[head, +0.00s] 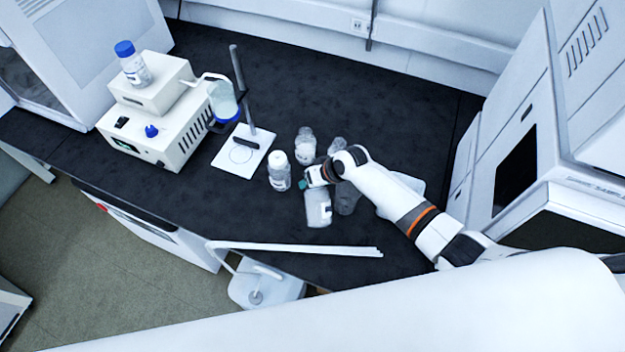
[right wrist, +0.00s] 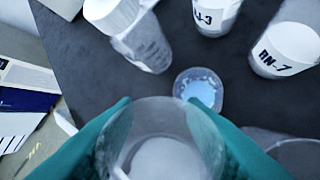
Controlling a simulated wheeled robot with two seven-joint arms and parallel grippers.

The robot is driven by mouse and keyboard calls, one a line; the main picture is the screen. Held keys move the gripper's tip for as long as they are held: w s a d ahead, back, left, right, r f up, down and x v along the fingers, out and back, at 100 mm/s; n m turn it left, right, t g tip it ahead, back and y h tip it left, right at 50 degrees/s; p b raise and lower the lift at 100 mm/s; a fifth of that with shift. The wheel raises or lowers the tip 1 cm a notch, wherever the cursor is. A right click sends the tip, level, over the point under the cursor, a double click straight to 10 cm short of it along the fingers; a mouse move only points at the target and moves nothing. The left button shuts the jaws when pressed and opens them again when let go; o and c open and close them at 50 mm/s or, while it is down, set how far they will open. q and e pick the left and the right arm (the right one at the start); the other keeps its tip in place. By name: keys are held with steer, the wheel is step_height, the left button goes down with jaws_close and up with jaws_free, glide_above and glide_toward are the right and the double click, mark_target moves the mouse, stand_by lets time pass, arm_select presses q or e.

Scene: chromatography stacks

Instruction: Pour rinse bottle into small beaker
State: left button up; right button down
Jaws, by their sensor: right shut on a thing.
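My right gripper (head: 306,184) has its teal fingers shut on a clear container (right wrist: 160,152), seen from above at the bottom of the right wrist view. It appears to be the clear, white-labelled vessel (head: 318,208) at the gripper in the head view. I cannot read its label, so I cannot confirm that it is the rinse bottle. A small round clear beaker (right wrist: 201,90) with pale blue in it stands on the dark bench, just beyond the held container. I cannot make this beaker out in the head view. My left gripper is not in view.
A white-capped bottle (head: 279,170) and another bottle (head: 305,147) stand close by. Bottles marked N-3 (right wrist: 216,14) and RN-7 (right wrist: 285,50) surround the beaker in the wrist view. A clear vessel (head: 347,198) is right of the gripper.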

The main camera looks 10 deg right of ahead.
stand_by(0.3)
steer(key=shift+f+g+b, duration=0.5)
steer(key=shift+f+g, duration=0.1)
steer(key=shift+f, duration=0.05)
steer(key=shift+r, duration=0.1)
steer(key=shift+m+g, duration=0.3)
steer(key=shift+g, duration=0.2)
steer(key=shift+s+g, duration=0.1)
steer(key=shift+g, duration=0.4)
